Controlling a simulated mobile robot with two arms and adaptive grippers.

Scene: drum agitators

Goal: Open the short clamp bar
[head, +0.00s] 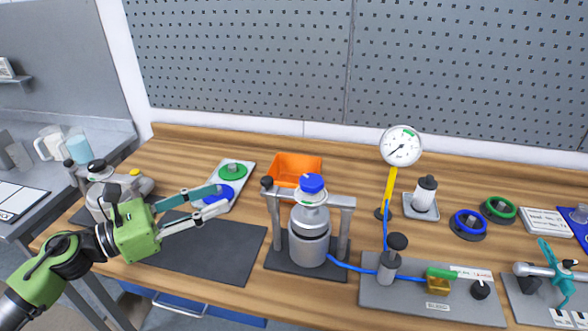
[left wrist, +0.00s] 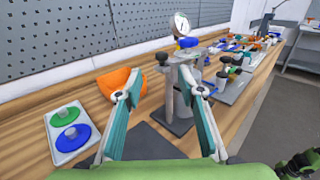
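A grey metal vessel (head: 309,237) with a blue cap (head: 312,183) stands upright in a two-post stand at the middle of the bench. A grey clamp bar (head: 340,201) runs across its top between the posts, with a black knob (head: 267,182) at its left end. The bar appears closed across the vessel. A second vessel (head: 101,190) with a bar and knobs stands at the left, partly behind my arm. My left gripper (head: 224,199) is open and empty, left of the middle stand and apart from it. In the left wrist view its fingers (left wrist: 160,84) point towards that stand.
An orange bin (head: 294,167) stands behind the middle stand. A tray with green and blue discs (head: 231,185) lies behind my gripper. A dark mat (head: 205,255) is bare. A gauge (head: 401,146) and a valve board (head: 430,300), joined by blue hose, stand to the right.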

